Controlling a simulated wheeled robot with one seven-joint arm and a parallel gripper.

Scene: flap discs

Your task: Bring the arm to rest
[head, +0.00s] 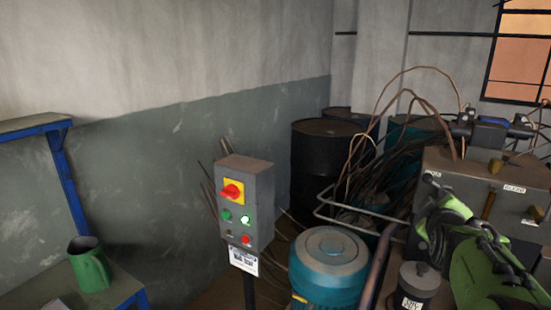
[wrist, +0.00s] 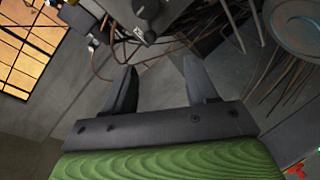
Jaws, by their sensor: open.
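My gripper (wrist: 162,92) shows in the wrist view with its two dark fingers spread apart. Nothing is between the fingers; wall and floor show through the gap. Part of my green arm (head: 455,235) is at the lower right of the head view, folded in front of a grey machine box. The fingertips cannot be made out in the head view.
A grey control box (head: 245,203) with a red switch stands on a post near the middle. A teal motor (head: 328,268) and a small dark canister (head: 414,287) stand close to my arm. Dark drums (head: 324,165), loose cables and a bench with a green jug (head: 90,265) are around.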

